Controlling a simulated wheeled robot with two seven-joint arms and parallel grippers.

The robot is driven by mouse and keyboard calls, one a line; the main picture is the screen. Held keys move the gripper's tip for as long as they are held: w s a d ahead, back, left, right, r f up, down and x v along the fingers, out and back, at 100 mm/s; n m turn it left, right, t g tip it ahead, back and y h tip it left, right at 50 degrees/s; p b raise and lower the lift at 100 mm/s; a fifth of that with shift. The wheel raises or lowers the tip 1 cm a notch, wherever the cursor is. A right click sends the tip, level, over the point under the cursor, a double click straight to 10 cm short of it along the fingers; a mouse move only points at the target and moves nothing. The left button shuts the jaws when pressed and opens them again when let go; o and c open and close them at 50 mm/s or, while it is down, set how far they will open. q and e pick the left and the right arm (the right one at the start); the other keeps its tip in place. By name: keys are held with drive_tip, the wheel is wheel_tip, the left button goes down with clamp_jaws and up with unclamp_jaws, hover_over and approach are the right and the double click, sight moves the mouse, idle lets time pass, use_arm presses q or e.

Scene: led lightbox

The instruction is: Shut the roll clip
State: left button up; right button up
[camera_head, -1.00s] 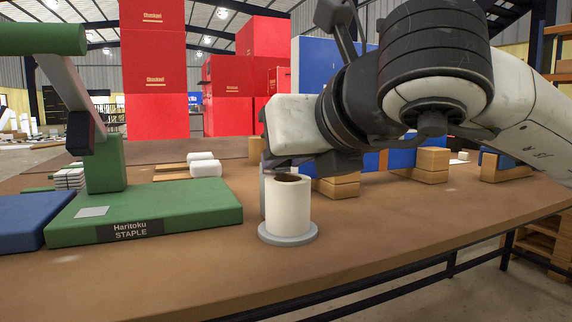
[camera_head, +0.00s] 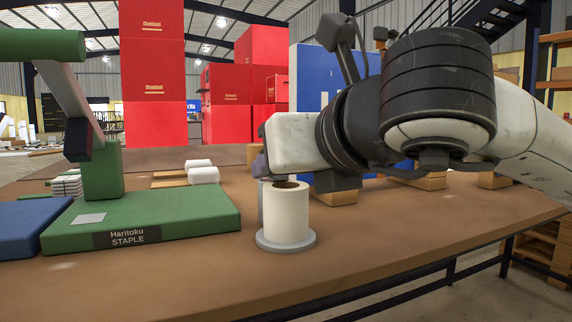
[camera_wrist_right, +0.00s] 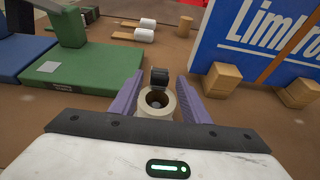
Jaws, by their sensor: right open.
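A cream-white roll (camera_head: 286,214) stands upright on a round grey base (camera_head: 286,241) near the table's front edge. The wrist view shows the roll (camera_wrist_right: 157,106) from above with a dark hole in its top. A small black block (camera_wrist_right: 160,78), perhaps the roll clip, shows just beyond its rim; I cannot tell its state. My right gripper (camera_wrist_right: 160,86) is open, with a purple finger on either side of the roll and block. In the head view the gripper (camera_head: 262,168) is partly hidden just behind the roll. My left gripper is not in view.
A green stapler-like stand (camera_head: 145,218) labelled Haritoku STAPLE and a blue slab (camera_head: 24,226) lie left of the roll. Small white rolls (camera_head: 204,175) lie behind. Brown blocks (camera_wrist_right: 222,80) stand before a blue panel (camera_wrist_right: 250,40).

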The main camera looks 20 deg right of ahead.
drive_tip(key=shift+s, duration=0.1)
drive_tip(key=shift+s+r, duration=0.2)
drive_tip(key=shift+s, duration=0.05)
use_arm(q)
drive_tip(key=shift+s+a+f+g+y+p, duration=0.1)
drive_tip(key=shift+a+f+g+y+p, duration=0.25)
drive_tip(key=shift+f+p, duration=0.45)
use_arm(e)
drive_tip(key=v, duration=0.9)
drive_tip(key=shift+s, duration=0.3)
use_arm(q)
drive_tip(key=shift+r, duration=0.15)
